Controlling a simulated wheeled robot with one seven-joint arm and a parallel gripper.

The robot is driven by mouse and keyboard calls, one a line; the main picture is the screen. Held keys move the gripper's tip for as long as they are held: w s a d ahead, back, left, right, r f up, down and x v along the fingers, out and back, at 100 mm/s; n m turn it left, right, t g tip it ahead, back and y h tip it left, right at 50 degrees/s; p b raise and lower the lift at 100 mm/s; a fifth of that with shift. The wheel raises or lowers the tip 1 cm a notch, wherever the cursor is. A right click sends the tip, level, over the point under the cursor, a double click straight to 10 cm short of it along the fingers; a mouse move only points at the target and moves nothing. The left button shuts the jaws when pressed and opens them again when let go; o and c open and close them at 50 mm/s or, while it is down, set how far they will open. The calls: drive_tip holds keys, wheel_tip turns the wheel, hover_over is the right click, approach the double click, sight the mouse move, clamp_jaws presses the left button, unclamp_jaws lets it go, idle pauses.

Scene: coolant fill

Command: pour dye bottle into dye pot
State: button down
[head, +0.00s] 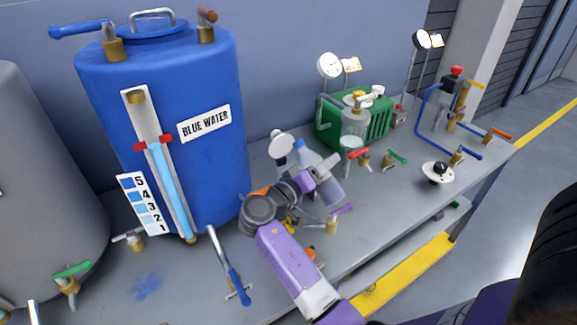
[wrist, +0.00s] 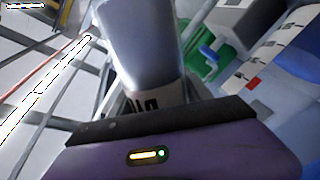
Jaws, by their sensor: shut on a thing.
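My gripper (head: 322,175) is shut on a pale, bluish-grey bottle (head: 307,156) above the bench, to the right of the blue tank. The bottle looks tilted, and my gripper hides part of it. In the wrist view the bottle (wrist: 140,45) fills the upper middle, with part of a dark-lettered label showing just above the dark finger edge. Its mouth and contents cannot be made out.
The big blue tank (head: 165,90) with a level gauge stands left of my arm. A green ribbed unit (head: 378,118), gauges and several valves stand behind and right. A blue-handled lever (head: 232,275) rises near the front. The bench (head: 400,205) has bare room at right.

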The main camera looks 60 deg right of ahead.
sight(325, 176)
drive_tip(key=shift+s+a+f+n, duration=0.1)
drive_tip(key=shift+s+f+n, duration=0.15)
drive_tip(key=shift+f+n, duration=0.55)
drive_tip(key=shift+s+f+n+p, duration=0.3)
drive_tip(key=shift+n+p, duration=0.3)
drive_tip(key=shift+p, duration=1.05)
idle(0.7)
drive_tip(key=shift+a+f+n+p, duration=0.1)
drive_tip(key=shift+f+n+p, duration=0.3)
drive_tip(key=shift+f+n, duration=0.15)
idle(1.7)
